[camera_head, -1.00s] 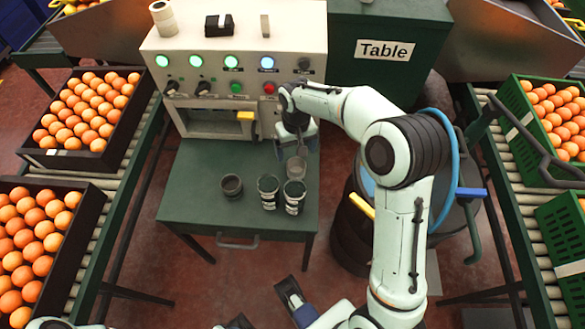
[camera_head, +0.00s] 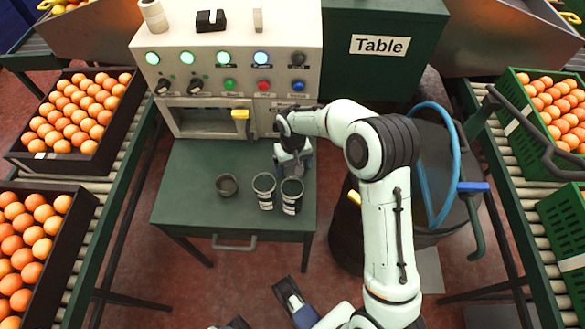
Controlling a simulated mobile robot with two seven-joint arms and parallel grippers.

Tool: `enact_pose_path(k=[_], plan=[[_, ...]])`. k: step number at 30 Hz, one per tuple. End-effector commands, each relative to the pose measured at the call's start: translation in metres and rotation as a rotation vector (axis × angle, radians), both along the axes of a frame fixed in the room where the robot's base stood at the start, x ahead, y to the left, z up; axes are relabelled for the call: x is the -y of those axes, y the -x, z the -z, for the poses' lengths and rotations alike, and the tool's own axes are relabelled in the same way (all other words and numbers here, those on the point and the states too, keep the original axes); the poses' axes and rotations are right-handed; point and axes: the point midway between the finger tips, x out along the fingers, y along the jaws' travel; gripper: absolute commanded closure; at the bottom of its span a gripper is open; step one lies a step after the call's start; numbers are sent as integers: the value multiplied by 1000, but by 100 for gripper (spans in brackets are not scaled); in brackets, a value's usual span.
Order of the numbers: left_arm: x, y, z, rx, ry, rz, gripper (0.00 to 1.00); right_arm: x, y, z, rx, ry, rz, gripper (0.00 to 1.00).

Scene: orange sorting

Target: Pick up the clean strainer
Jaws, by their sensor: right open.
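My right gripper (camera_head: 293,168) is open just above the back right part of the green table, low behind the dark cups. A round strainer-like vessel seen there earlier is now hidden by the gripper; I cannot tell whether the fingers touch it. Dark finger-like parts of my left gripper (camera_head: 264,305) show at the bottom edge, partly cut off.
The green table (camera_head: 185,205) is bare on its left side. A control box (camera_head: 225,75) with lit buttons stands behind it. A dark drum (camera_head: 400,215) is to the right. Roller conveyors with orange crates (camera_head: 80,155) flank both sides.

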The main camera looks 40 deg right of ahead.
Motion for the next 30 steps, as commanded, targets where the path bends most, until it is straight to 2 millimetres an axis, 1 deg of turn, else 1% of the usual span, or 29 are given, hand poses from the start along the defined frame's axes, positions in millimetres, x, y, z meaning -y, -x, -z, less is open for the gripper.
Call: enact_pose_path(k=[1,2,3,5,6,7,15,17,20,23,27,30], plan=[[0,0,0,0,0,0,57,0,0,0,0,0,0,10],[0,0,0,-1,0,0,57,0,0,0,0,0,0,16],[0,0,0,-1,0,0,57,0,0,-1,0,0,0,29],[0,0,0,-1,0,0,57,0,0,-1,0,0,0,49],[0,1,0,-2,1,1,57,0,0,-1,0,0,0,62],[0,1,0,-2,1,1,57,0,0,-1,0,0,0,66],[0,1,-1,-3,1,1,57,0,0,-2,1,0,0,66],[1,2,-1,-5,2,2,57,0,-1,-5,2,0,0,66],[2,5,-5,-14,7,6,57,0,-1,-17,4,0,0,66],[5,12,-11,-31,15,13,57,-1,-1,-39,6,0,0,66],[9,21,-21,-58,27,24,57,0,-1,-79,8,-1,0,66],[10,25,-27,-70,30,27,57,-1,-1,-109,8,-1,-1,66]])
